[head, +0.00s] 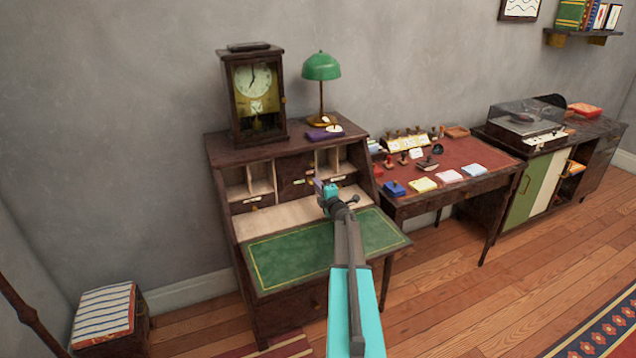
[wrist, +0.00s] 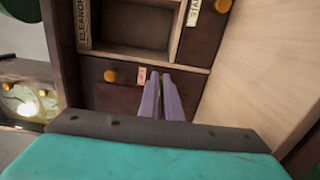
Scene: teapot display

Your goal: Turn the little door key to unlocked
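The writing desk's dark little door (head: 290,188) is between the pigeonholes. In the wrist view the dark door front (wrist: 100,98) has a round brass knob (wrist: 110,76) and a small pale tag with a reddish mark (wrist: 141,75). My gripper (head: 318,184) reaches over the green writing surface to the desk's compartments. In the wrist view its two purple fingers (wrist: 160,74) point at the dark front, just right of the tag, with only a narrow gap between them. I cannot make out the key; the fingers may hide it. Contact is unclear.
The green fold-down leaf (head: 300,252) lies under my arm. A clock (head: 254,95) and green lamp (head: 321,68) stand on top. A red-topped table (head: 470,150) is to the right.

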